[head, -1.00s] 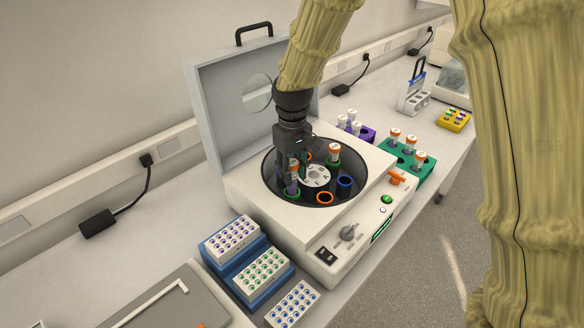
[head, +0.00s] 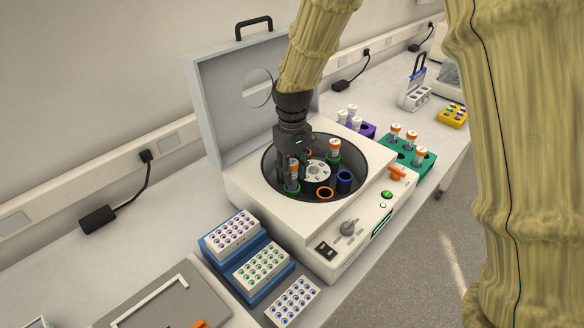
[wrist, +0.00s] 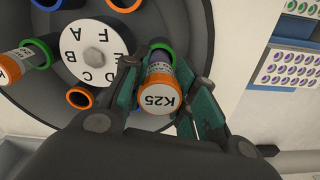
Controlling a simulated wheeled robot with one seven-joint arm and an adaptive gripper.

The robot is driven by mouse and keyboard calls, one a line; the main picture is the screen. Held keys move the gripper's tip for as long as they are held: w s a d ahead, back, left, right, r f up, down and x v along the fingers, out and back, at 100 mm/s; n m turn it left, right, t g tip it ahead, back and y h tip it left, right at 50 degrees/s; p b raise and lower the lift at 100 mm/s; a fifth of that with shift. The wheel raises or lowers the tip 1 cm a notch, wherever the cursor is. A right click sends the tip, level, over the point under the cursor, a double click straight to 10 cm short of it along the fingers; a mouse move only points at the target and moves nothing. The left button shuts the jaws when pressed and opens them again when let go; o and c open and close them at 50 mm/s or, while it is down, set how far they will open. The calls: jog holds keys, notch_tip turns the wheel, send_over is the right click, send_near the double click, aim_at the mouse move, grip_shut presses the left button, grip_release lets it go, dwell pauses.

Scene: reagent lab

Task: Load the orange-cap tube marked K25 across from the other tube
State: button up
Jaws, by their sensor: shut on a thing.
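The K25 tube (wrist: 158,95) has an orange cap with its label facing the wrist camera. My gripper (head: 291,168) is shut on it inside the open centrifuge. Its lower end is at a green-rimmed rotor bucket (wrist: 161,46), which also shows at the rotor's near left in the head view (head: 291,191). How deep the tube sits is hidden. The other orange-cap tube (head: 334,148) stands in a green-rimmed bucket on the far side of the lettered hub (head: 316,172). It also shows at the left of the wrist view (wrist: 17,62).
The centrifuge lid (head: 235,100) stands open behind the rotor. Orange-rimmed (head: 324,193) and blue-rimmed (head: 345,177) buckets look empty. A green rack (head: 417,173) with several orange-cap tubes is at right. Small vial racks (head: 262,263) stand at front left.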

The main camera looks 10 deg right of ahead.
jog(key=shift+f, duration=0.1)
dwell(0.3)
jog(key=shift+f+b, duration=0.5)
jog(key=shift+f, duration=0.85)
jog(key=o, duration=0.8)
jog(key=shift+o, duration=0.4)
jog(key=o, duration=0.5)
jog(key=shift+c, duration=0.2)
jog(key=shift+r, duration=0.1)
jog(key=shift+r+p, duration=3.25)
jog(key=shift+r, duration=0.7)
